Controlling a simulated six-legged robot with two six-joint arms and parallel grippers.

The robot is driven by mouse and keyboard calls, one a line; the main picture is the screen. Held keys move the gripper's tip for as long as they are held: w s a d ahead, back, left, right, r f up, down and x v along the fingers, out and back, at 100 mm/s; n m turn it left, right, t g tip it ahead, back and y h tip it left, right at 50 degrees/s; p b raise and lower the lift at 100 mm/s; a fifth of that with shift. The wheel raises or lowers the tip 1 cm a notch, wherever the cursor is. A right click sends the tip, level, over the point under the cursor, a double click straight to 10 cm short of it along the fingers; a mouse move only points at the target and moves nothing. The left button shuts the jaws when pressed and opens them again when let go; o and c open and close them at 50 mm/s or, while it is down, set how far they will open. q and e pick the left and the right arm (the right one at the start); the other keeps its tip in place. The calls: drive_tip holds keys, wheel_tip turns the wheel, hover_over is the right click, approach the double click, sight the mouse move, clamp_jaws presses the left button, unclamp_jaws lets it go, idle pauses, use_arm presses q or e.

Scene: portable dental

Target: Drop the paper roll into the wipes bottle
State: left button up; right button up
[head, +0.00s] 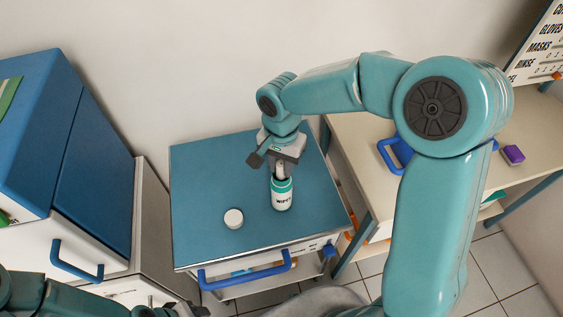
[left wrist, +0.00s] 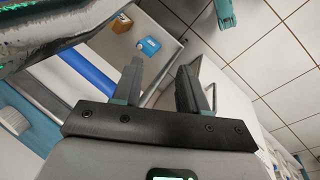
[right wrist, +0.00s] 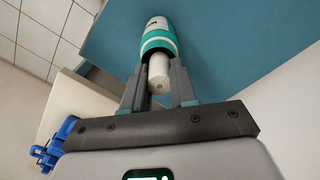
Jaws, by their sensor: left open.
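The wipes bottle (head: 281,196), white with teal bands, stands upright on the blue cart top; it also shows in the right wrist view (right wrist: 156,35). The white paper roll (right wrist: 161,72) is at the bottle's mouth, its far end hidden by the rim, so it looks partly inside. My right gripper (right wrist: 158,76) has its fingers on either side of the roll, just above the bottle. The fingers look close to the roll's sides; contact is unclear. My left gripper (left wrist: 160,85) is open and empty, away from the bottle, over the floor and cart front.
A round white lid (head: 233,218) lies on the cart top (head: 205,165), left of the bottle. A blue handle (head: 245,272) runs along the cart's front. A beige table (head: 350,135) stands to the right and a blue-topped cabinet (head: 85,150) to the left.

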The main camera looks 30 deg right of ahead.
sight(282, 164)
drive_tip(key=o, duration=0.5)
drive_tip(key=shift+s, duration=0.1)
drive_tip(key=shift+c, duration=0.2)
drive_tip(key=shift+r+p, duration=0.4)
drive_tip(key=shift+r, duration=0.15)
wheel_tip(282, 164, up, 6)
drive_tip(key=p, duration=0.4)
drive_tip(key=shift+r, duration=0.1)
